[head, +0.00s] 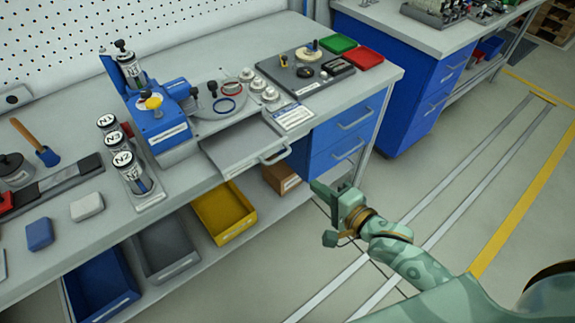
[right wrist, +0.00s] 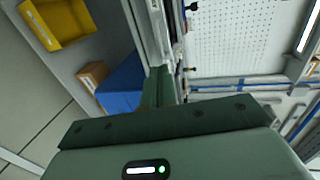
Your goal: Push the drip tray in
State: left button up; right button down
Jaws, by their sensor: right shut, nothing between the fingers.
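The drip tray (head: 228,152) is a flat grey tray with a bar handle (head: 275,154) at its front. My left gripper is not in view.
Blue drawers (head: 340,140) stand under the bench right of the tray. A yellow bin (head: 224,212) and a cardboard box (head: 281,178) sit on the lower shelf. The floor in front is clear.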

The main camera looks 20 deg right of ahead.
jog(key=b, duration=0.4)
send_near(259, 139)
jog(key=f+v, duration=0.1)
jog(key=v, duration=0.3)
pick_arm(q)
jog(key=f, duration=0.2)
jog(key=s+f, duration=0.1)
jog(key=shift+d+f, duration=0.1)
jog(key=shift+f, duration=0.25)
pick_arm(e)
jog(key=shift+a, duration=0.25)
jog(key=x, duration=0.4)
jog(key=r+x, duration=0.1)
jog(key=x, duration=0.3)
jog(key=r+b+x, duration=0.1)
jog(key=x, duration=0.4)
jog(key=shift+w+r, duration=0.25)
jog(key=shift+w, duration=0.15)
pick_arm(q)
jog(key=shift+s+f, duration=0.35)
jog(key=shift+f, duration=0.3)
pick_arm(e)
jog(key=shift+r, duration=0.35)
